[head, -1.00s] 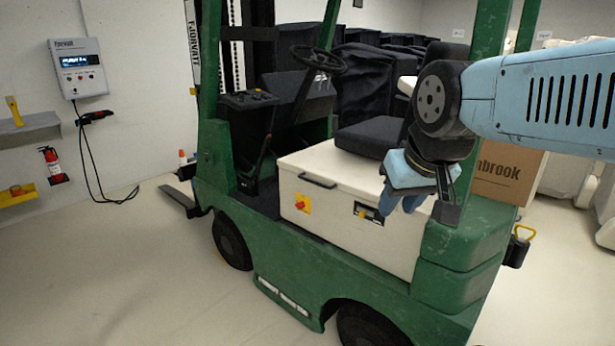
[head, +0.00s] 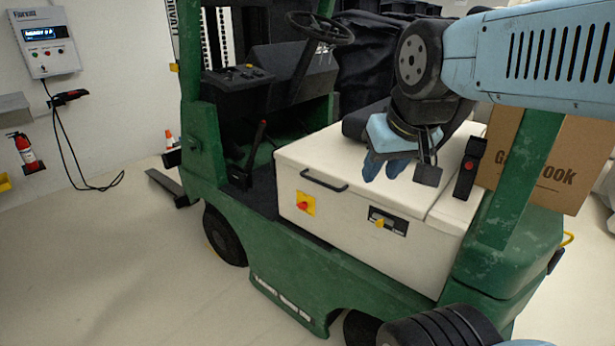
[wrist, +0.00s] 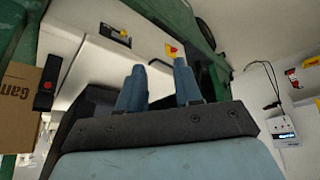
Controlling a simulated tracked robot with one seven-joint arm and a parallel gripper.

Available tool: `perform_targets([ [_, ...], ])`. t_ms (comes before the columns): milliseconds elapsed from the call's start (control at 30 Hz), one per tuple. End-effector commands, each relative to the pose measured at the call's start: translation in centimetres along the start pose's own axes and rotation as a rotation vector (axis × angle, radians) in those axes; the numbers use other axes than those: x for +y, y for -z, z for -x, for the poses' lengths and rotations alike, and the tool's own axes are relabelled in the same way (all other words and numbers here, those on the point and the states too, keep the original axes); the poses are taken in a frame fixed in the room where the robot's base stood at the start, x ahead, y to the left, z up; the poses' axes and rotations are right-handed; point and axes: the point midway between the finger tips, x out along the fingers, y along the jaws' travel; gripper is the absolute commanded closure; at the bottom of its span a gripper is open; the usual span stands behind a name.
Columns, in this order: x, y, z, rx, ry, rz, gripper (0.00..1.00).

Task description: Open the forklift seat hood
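The forklift's cream seat hood (head: 345,215) is closed, its lid lying flat on the box below. A dark handle (head: 323,181) sits at the lid's front left edge. The black seat (head: 362,122) on top is partly hidden behind my gripper. My gripper (head: 384,172) hangs above the hood, right of the handle, apart from it. In the wrist view its two blue fingers (wrist: 159,82) stand apart with nothing between them. The hood's cream side (wrist: 140,30) shows beyond the fingers, upside down.
A red-and-yellow switch (head: 304,204) and a latch panel (head: 388,221) are on the hood's side. The steering wheel (head: 320,28), green posts (head: 523,180) and cardboard box (head: 560,155) surround it. Clear floor (head: 120,270) lies at the left front.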

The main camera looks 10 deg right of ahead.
Motion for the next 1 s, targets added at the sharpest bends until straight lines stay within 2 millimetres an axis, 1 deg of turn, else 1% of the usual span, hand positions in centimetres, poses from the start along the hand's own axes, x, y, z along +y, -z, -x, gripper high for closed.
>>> perform_targets([
  [233,0.1,0.1,-0.3,-0.018,-0.011,0.004,0.66],
  [367,0.4,0.5,-1.4,-0.085,-0.056,0.026,0.66],
  [667,2.0,2.4,-5.8,-0.304,-0.280,0.109,0.66],
  [833,2.6,4.0,-8.3,-0.391,-0.428,0.172,0.66],
  [1000,2.7,6.1,-11.0,-0.441,-0.579,0.248,0.66],
])
